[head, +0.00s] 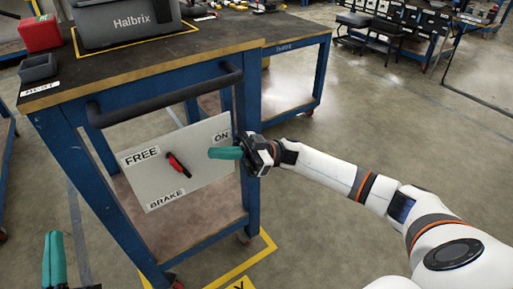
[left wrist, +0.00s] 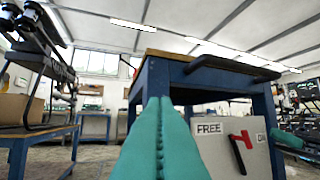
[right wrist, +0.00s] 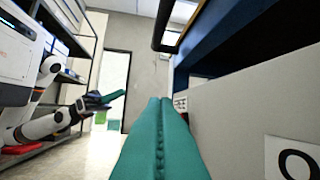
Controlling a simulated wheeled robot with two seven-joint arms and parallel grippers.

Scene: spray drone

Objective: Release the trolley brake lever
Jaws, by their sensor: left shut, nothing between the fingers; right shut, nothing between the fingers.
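The trolley's grey brake panel (head: 207,178) carries the labels FREE at left, ON at upper right and BRAKE below. The brake lever (head: 178,165), red with black parts, sits on the panel between FREE and ON. It also shows in the left wrist view (left wrist: 241,143). My right gripper (head: 213,153) is shut and empty, in front of the panel beside the ON label, to the right of the lever and apart from it. My left gripper (head: 52,238) is shut and empty at lower left, well away from the panel.
The blue trolley (head: 228,75) has a black push handle (head: 165,97) above the panel. A grey Halbrix case (head: 125,22), a red box (head: 40,33) and a dark bin (head: 38,67) stand on top. Yellow floor tape (head: 255,257) runs below.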

